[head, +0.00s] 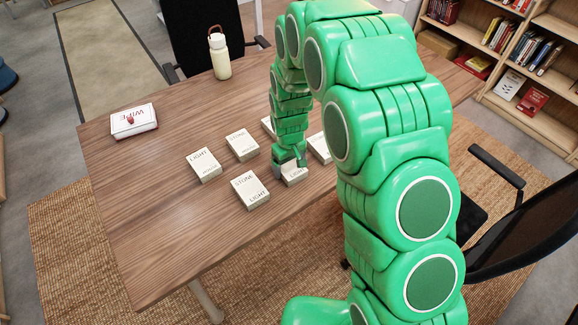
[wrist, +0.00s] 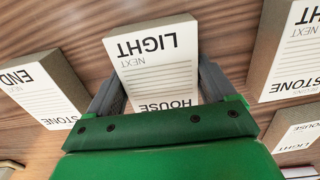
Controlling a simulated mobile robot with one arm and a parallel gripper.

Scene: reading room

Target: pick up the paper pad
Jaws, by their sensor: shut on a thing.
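A white paper pad (wrist: 155,68) printed LIGHT, NEXT and HOUSE stands between the two fingers of my gripper (wrist: 152,88) in the wrist view. The fingers are shut on its two sides. In the head view my gripper (head: 290,162) is low over the table, and part of the held pad (head: 294,178) shows under it. I cannot tell whether the pad touches the table.
On the wooden table (head: 140,220), several similar pads lie close around, such as the STONE pad (head: 242,146) and the STONE LIGHT pad (head: 250,190). A wipes pack (head: 133,121) and a cream bottle (head: 219,57) stand farther off. The table's left front is clear.

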